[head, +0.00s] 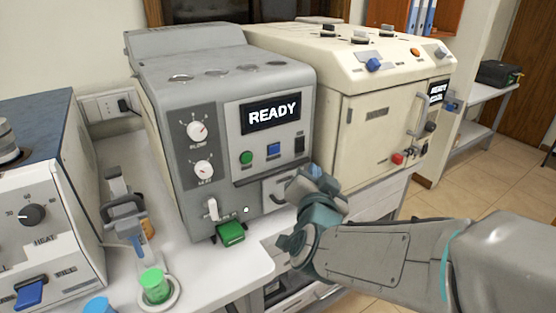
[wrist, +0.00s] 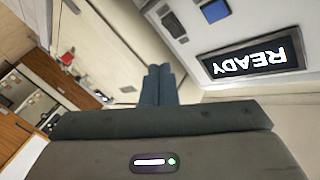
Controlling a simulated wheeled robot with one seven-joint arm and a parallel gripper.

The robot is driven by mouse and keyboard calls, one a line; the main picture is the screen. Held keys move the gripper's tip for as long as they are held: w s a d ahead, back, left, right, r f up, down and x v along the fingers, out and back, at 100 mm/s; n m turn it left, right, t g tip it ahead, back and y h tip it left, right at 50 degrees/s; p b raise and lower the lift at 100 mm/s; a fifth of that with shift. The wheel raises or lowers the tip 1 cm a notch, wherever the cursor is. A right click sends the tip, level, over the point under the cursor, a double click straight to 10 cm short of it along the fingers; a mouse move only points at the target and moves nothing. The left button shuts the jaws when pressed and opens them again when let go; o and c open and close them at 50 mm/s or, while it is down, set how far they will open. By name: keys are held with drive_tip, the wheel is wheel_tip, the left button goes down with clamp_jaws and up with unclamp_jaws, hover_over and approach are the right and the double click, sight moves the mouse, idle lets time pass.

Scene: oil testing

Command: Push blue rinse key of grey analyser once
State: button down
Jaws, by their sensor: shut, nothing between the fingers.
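The grey analyser (head: 185,100) stands on the white bench in the head view, its display (head: 270,112) reading READY. Its blue key (head: 273,150) sits below the display, between a green key and a dark switch. The blue key also shows in the wrist view (wrist: 215,11), near the top edge. My gripper (head: 306,178) is in front of the analyser's lower right, below and to the right of the blue key. In the wrist view my gripper (wrist: 158,72) is shut, with its fingers together and empty, apart from the key.
A green key (head: 246,158) lies left of the blue one, and two knobs (head: 197,130) are further left. A cream machine (head: 375,100) stands close on the right. A green-capped vial (head: 154,284) and a white heater unit (head: 40,200) are at the left.

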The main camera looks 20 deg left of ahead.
sight(275, 150)
drive_tip(key=shift+s+a+f+m+t+h+b, duration=0.15)
drive_tip(key=shift+s+a+m+t+h+b, duration=0.2)
drive_tip(key=shift+s+a+m+t+h, duration=0.25)
drive_tip(key=shift+s+a+f+m+t+h+b, duration=0.15)
drive_tip(key=shift+s+a+m+t+h+b, duration=0.15)
drive_tip(key=shift+s+m+t+h, duration=0.35)
drive_tip(key=shift+w+t, duration=0.15)
drive_tip(key=shift+t, duration=0.1)
drive_tip(key=w+a+p, duration=0.1)
drive_tip(key=w+a, duration=0.4)
drive_tip(key=a, duration=0.1)
drive_tip(key=shift+w+a, duration=0.3)
drive_tip(key=shift+w, duration=0.1)
drive_tip(key=shift+a, duration=0.1)
idle(1.1)
drive_tip(key=shift+w+a+b, duration=0.2)
drive_tip(key=shift+w+b, duration=0.05)
drive_tip(key=shift+b, duration=0.05)
